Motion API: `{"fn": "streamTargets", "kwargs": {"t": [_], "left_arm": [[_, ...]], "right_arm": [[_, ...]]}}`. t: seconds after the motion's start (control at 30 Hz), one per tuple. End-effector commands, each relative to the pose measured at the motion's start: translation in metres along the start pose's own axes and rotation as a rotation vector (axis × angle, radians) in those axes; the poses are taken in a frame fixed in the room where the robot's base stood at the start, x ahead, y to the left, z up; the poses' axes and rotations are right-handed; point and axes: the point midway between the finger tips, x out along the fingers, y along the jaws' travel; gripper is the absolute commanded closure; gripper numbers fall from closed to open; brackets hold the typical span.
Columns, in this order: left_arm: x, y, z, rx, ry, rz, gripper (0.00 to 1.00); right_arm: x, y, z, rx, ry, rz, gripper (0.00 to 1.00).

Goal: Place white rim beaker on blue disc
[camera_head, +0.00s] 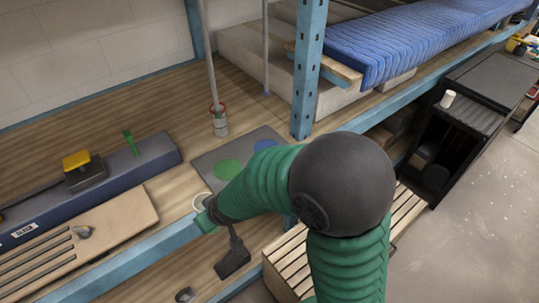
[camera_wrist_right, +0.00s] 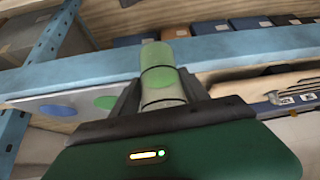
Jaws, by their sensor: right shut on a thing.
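My right gripper (camera_wrist_right: 163,100) is shut on a beaker (camera_wrist_right: 159,72) with a pale rim and a green band. In the head view, the white rim (camera_head: 200,200) shows beside the front of my right gripper (camera_head: 207,217), near the grey mat's front left corner. My arm hides part of the mat. The blue disc (camera_head: 265,145) lies at the back of the grey mat (camera_head: 208,161), with the green disc (camera_head: 229,170) in front of it. The right wrist view also shows the blue disc (camera_wrist_right: 57,110) and green disc (camera_wrist_right: 104,103) left of the beaker. My left gripper is out of view.
A red-rimmed container (camera_head: 220,122) stands behind the mat beside a thin pole. A blue upright post (camera_head: 308,75) rises at the mat's back right. A long blue-grey box (camera_head: 120,170) and a wooden board (camera_head: 115,217) lie to the left. A blue beam (camera_head: 130,262) edges the shelf.

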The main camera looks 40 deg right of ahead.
Motion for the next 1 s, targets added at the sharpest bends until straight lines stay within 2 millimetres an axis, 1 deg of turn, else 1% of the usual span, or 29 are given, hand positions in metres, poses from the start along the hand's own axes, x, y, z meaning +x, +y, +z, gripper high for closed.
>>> {"fn": "streamTargets", "kwargs": {"t": [0.03, 0.27, 0.5, 1.0], "left_arm": [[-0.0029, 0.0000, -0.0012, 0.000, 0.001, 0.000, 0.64], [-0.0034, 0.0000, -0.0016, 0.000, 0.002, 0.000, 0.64], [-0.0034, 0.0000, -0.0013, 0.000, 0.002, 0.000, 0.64], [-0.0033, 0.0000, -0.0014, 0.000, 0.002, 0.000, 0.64]], "right_arm": [[-0.0025, -0.0001, -0.0015, 0.001, -0.001, 0.001, 0.90], [-0.0040, 0.0006, 0.0032, 0.001, -0.016, 0.005, 0.90], [-0.0024, -0.0005, 0.0051, 0.002, -0.028, 0.001, 0.90], [-0.0036, -0.0008, -0.0024, 0.000, 0.004, -0.002, 0.90]]}}
